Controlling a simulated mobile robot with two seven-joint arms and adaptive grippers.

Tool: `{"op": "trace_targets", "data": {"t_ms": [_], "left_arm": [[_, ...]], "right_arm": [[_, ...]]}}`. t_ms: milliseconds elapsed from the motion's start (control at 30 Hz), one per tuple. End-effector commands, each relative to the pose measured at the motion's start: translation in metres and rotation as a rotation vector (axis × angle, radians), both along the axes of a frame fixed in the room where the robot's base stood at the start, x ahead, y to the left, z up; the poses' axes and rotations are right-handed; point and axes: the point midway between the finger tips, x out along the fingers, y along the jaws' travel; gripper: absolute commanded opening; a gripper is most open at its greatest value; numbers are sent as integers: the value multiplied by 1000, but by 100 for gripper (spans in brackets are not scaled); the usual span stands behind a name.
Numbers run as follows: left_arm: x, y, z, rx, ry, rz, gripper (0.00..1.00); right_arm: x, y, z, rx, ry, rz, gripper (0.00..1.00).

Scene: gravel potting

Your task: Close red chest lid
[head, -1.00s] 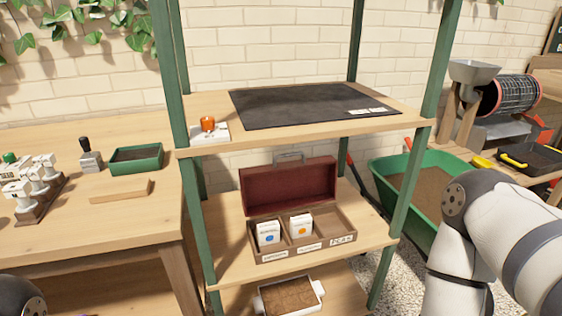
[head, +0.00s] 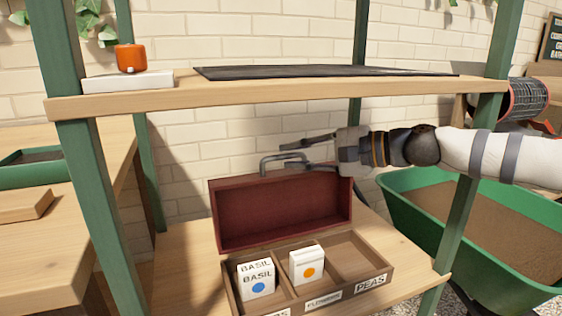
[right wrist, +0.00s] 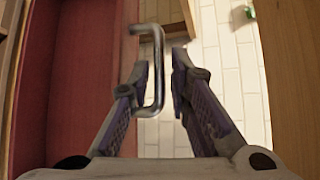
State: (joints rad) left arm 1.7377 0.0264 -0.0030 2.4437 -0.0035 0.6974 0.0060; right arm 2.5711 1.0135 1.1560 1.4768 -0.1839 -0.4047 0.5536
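The red chest (head: 381,272) sits on the middle shelf with its lid (head: 285,213) standing open, red inside facing me. A metal handle (head: 266,166) is on the lid's top edge. My right gripper (head: 287,156) reaches in from the right at the handle, its fingers apart. In the right wrist view, the handle (right wrist: 158,88) lies between the two open fingers of my right gripper (right wrist: 164,65), close to the left finger; contact cannot be told. The red lid (right wrist: 75,70) is on the left there. My left gripper is out of view.
A white basil box (head: 256,279) and a box with an orange dot (head: 307,263) stand in the chest's compartments. The upper shelf (head: 330,88) runs just above my right gripper. Green posts (head: 465,200) flank the shelves; a green soil tub (head: 500,250) is at right.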

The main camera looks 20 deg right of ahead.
Motion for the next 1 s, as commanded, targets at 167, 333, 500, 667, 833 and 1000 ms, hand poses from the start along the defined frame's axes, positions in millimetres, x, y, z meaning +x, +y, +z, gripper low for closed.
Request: {"op": "trace_targets", "data": {"t_ms": [167,333,500,667,833,1000], "left_arm": [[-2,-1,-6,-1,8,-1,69],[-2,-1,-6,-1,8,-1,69],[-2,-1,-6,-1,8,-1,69],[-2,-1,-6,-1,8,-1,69],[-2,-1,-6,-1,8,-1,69],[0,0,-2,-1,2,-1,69]], "right_arm": [[17,18,-8,0,3,0,18],[20,21,-8,0,1,0,18],[20,21,-8,0,1,0,7],[20,21,-8,0,1,0,0],[19,21,-8,-1,1,0,0],[16,20,-5,-1,0,0,0]]}}
